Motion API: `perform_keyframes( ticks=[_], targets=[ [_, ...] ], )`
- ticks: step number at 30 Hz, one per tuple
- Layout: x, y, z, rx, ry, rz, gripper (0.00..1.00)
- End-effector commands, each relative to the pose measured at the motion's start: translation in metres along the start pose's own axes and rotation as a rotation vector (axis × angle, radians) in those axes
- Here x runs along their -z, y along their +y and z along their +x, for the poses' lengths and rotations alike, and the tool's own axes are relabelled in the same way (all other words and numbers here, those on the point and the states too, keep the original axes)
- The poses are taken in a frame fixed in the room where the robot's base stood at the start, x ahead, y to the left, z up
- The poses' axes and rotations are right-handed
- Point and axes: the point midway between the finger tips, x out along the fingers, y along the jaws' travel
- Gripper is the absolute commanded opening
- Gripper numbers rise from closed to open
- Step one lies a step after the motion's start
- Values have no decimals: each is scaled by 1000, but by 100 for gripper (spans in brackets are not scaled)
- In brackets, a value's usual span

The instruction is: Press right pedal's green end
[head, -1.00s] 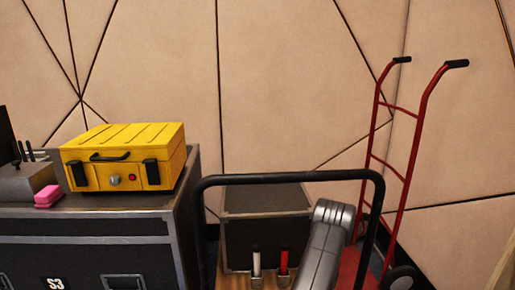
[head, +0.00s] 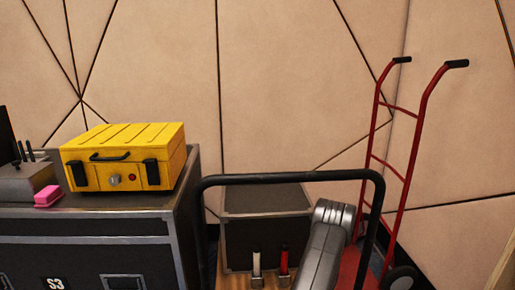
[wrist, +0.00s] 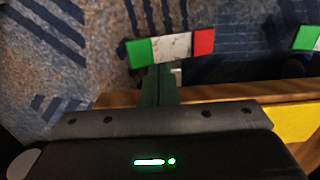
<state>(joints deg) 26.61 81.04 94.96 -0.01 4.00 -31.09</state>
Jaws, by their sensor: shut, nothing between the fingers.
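In the wrist view a tilting pedal (wrist: 172,47) has a green left end (wrist: 138,53), a white scuffed middle and a red right end. A second pedal (wrist: 306,38) is cut off by the right edge; only its green end and a little white show. I cannot tell from this view which one is the right pedal. My gripper (wrist: 158,69) is shut and empty, its dark fingers pointing at the first pedal, overlapping its lower edge near the green and white bands. Whether they touch it is unclear. Neither pedal nor the gripper shows in the head view.
A wooden edge (wrist: 215,94) and a yellow surface (wrist: 297,124) lie close to my gripper, above blue-grey patterned carpet (wrist: 70,65). The head view shows a yellow case (head: 125,157), a black cart handle (head: 280,178), white (head: 257,264) and red (head: 284,262) levers, and a red hand truck (head: 412,150).

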Motion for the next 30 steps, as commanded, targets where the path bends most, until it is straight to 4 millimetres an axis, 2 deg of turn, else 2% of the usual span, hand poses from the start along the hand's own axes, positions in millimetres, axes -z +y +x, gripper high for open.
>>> perform_keyframes(
  ticks=[30],
  targets=[
    [0, 0, 16, 0, 0, 0, 0]
  ],
)
